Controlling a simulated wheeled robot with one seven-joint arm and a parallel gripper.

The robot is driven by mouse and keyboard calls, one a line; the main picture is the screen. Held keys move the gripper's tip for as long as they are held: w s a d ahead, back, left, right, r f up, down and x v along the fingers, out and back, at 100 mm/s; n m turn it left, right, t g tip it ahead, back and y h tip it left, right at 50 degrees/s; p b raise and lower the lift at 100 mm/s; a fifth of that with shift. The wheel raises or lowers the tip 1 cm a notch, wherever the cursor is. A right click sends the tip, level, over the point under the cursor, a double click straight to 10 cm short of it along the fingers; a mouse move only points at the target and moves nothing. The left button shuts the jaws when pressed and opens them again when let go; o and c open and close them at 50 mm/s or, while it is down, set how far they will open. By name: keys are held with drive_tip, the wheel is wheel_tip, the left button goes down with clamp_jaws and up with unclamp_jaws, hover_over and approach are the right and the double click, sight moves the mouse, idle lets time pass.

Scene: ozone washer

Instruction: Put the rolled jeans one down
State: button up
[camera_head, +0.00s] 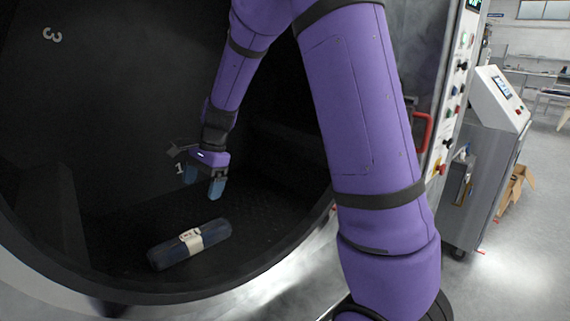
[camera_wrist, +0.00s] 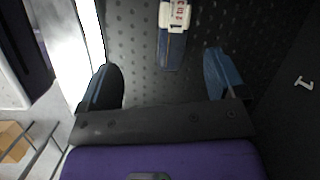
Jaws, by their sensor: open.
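The rolled jeans (camera_head: 165,254) are a dark blue roll with a pale paper band (camera_head: 191,240) around the middle. They lie on the dark perforated floor of the drum (camera_head: 262,205), near its front rim. In the wrist view the roll (camera_wrist: 172,50) shows at the top, beyond the fingertips, with its far part cut off. My gripper (camera_head: 204,190) is open and empty inside the drum, above and apart from the roll. In the wrist view its two blue-grey fingers (camera_wrist: 162,75) stand wide apart with nothing between them.
The round drum opening has a light metal rim (camera_head: 262,290) below the roll. A red handle (camera_head: 424,131) and a control panel (camera_head: 459,90) are at its right. A grey cabinet (camera_head: 480,180) stands farther right, with open floor near it.

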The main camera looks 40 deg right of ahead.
drive_tip(key=s+r+n+t+h, duration=0.1)
drive_tip(key=s+r+n+t, duration=0.1)
drive_tip(key=s+r+n, duration=0.8)
drive_tip(key=s+d+r+n+t+h, duration=0.1)
drive_tip(key=s+r+n, duration=0.1)
drive_tip(key=s, duration=0.8)
drive_tip(key=s+d+r+n+t+h, duration=0.1)
drive_tip(key=s+r+n+h, duration=0.1)
drive_tip(key=s, duration=0.8)
drive_tip(key=shift+d+r+n+t, duration=0.2)
drive_tip(key=shift+r+n+t, duration=0.15)
drive_tip(key=shift+r, duration=0.3)
